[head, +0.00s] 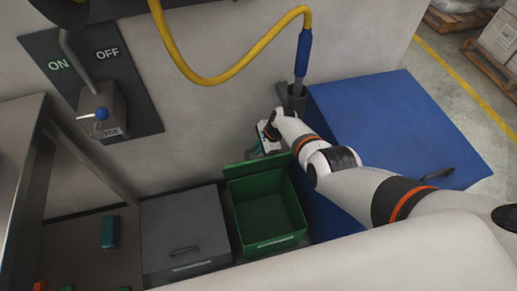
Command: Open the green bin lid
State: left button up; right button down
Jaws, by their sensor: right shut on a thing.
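The green bin (266,240) stands on the floor near the wall, and its inside shows and looks empty. Its green lid (245,169) is raised and stands up at the bin's back edge, near the wall. My right gripper (262,143) is at the top of the raised lid, shut on it; the wrist and small size hide the exact grip. My left gripper is not in view.
A grey bin (185,225) with a closed lid stands left of the green bin. A large blue box (390,120) stands to the right, under my right arm. A yellow hose (235,75) hangs above. A switch lever (101,114) is on the wall.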

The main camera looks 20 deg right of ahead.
jog(key=c, duration=1.5)
grip_release()
jog(key=shift+o, duration=0.2)
jog(key=shift+r, duration=0.15)
jog(key=shift+d+r+p, duration=0.1)
jog(key=shift+r+p, duration=0.2)
jog(key=shift+p, duration=0.15)
jog(key=p+v, duration=0.7)
jog(key=v, duration=0.4)
